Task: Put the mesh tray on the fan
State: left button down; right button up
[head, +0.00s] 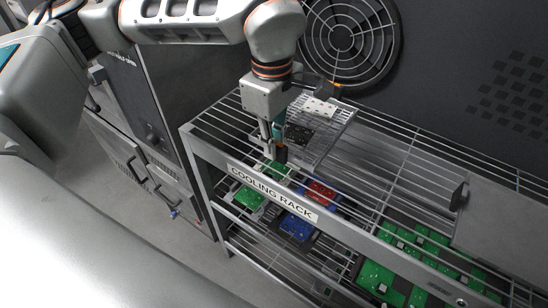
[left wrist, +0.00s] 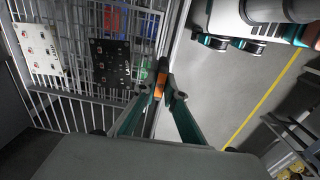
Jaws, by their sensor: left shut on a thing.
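The mesh tray (head: 333,128) is a wire tray at the rack's top level, with a white board (head: 319,107) and a black board (head: 298,135) on it. My left gripper (head: 279,150) points down at the tray's near-left edge, shut on its orange-and-black handle; in the left wrist view the fingers (left wrist: 160,88) close on this handle (left wrist: 161,70). The tray (left wrist: 75,88) fills the left of that view. I cannot tell whether it touches the rack. The fan (head: 350,40) is a round grille on the dark wall behind the rack. My right gripper is not in view.
The cooling rack (head: 215,160) has wire shelves and a labelled front rail. Green, red and blue boards lie on a lower level. A grey panel (head: 500,225) covers its right end. A dark cabinet (head: 165,95) stands left.

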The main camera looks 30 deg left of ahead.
pick_arm(q)
jog(key=shift+f, duration=0.45)
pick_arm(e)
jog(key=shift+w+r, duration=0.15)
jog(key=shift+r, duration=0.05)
pick_arm(q)
notch_tip(320, 180, down, 4)
jog(key=shift+r, duration=0.1)
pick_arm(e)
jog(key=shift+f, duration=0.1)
pick_arm(q)
jog(key=shift+f, duration=0.2)
jog(key=c, duration=2.1)
grip_release()
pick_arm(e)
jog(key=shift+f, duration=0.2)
pick_arm(q)
jog(key=shift+r, duration=0.1)
